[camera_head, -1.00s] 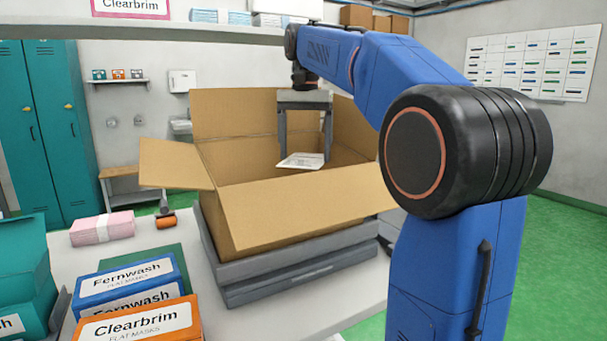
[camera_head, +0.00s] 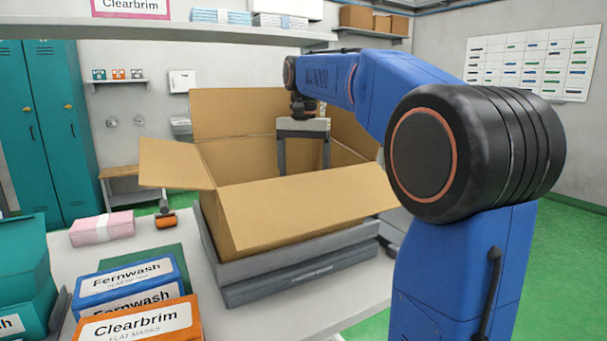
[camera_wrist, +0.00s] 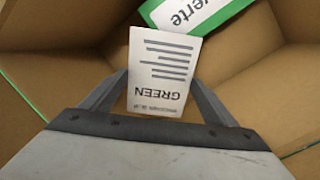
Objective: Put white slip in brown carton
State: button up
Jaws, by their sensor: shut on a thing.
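The brown carton (camera_head: 305,210) stands open with its flaps spread, on a grey stand on the table. My gripper (camera_head: 303,160) reaches down inside it, and its fingertips are hidden behind the front flap in the head view. In the wrist view my gripper (camera_wrist: 160,90) is shut on the white slip (camera_wrist: 163,72), printed with several lines and the word GREEN. The slip is held inside the carton walls and is hidden in the head view. Below it lies a green-and-white item (camera_wrist: 195,14) reading "erte"; whether the slip touches it I cannot tell.
Blue Fernwash boxes (camera_head: 128,284), an orange Clearbrim box (camera_head: 140,325) and a teal box (camera_head: 25,275) stand at the front left. A shelf (camera_head: 170,32) crosses above.

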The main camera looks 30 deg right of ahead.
jog(key=shift+f, duration=0.55)
jog(key=o, duration=1)
jog(key=shift+r, duration=0.2)
notch_tip(320, 180, up, 13)
jog(key=shift+f, duration=0.1)
